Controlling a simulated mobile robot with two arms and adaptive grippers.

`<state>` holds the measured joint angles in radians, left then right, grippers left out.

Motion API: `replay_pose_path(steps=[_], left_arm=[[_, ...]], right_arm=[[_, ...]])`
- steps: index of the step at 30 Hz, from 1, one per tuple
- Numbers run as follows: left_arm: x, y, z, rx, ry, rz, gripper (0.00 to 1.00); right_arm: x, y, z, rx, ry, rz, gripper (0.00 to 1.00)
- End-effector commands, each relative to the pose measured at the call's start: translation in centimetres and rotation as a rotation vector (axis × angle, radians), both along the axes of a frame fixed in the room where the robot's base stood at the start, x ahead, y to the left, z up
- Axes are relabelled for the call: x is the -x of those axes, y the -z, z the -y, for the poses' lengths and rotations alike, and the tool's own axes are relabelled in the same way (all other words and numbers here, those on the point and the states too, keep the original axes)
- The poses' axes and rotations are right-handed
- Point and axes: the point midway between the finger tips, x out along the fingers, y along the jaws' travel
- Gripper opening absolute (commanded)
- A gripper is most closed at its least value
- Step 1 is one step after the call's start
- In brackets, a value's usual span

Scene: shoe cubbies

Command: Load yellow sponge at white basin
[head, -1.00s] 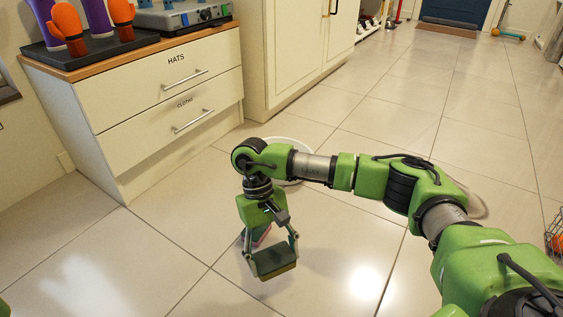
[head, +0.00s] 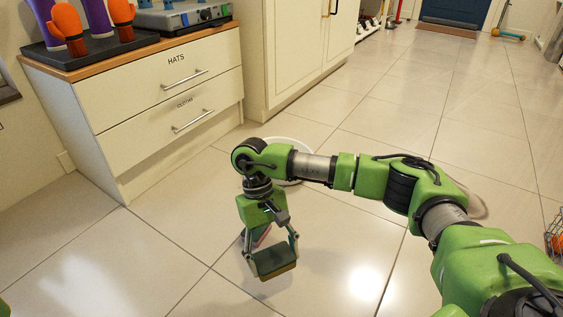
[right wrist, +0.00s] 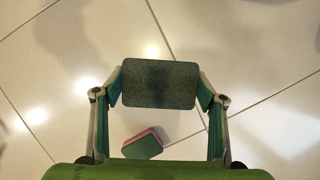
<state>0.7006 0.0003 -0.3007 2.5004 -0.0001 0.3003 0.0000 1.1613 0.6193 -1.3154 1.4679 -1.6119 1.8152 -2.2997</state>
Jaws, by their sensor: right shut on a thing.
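My right gripper (head: 271,250) is shut on a sponge (head: 275,267) with a dark green top face and a yellowish side. It holds the sponge above the tiled floor. In the right wrist view the sponge's green face (right wrist: 160,83) fills the space between the fingers. A round white basin (head: 287,139) stands on the floor behind my right forearm, which hides much of it. The inside of the basin cannot be seen. My left gripper is not in view.
A pink and green sponge (right wrist: 143,143) lies on the floor below the right gripper; it also shows in the head view (head: 262,236). A drawer cabinet (head: 165,95) stands at left. A wire basket (head: 554,238) is at the right edge. Open floor lies between.

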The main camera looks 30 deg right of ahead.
Motion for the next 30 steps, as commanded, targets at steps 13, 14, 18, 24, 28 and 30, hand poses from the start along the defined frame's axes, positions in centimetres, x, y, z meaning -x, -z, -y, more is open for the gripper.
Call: replay_pose_path(steps=[13, 14, 18, 24, 28, 30], left_arm=[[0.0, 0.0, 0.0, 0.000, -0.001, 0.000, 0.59], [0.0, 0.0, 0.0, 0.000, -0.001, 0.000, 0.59], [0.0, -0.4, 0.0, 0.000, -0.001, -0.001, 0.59], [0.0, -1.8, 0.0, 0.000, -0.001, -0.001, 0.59], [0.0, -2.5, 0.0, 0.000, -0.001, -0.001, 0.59], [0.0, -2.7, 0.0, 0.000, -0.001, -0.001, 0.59]], right_arm=[[0.0, 0.0, 0.0, 0.000, 0.000, 0.000, 0.48], [0.0, 0.0, 0.0, 0.000, 0.000, 0.000, 0.48], [0.0, -0.6, 0.0, 0.000, 0.000, 0.001, 0.48], [0.0, -2.6, 0.0, 0.000, 0.001, 0.001, 0.48], [0.0, -3.8, 0.0, 0.000, 0.001, 0.000, 0.48], [0.0, -4.1, 0.0, 0.000, 0.001, -0.001, 0.48]])
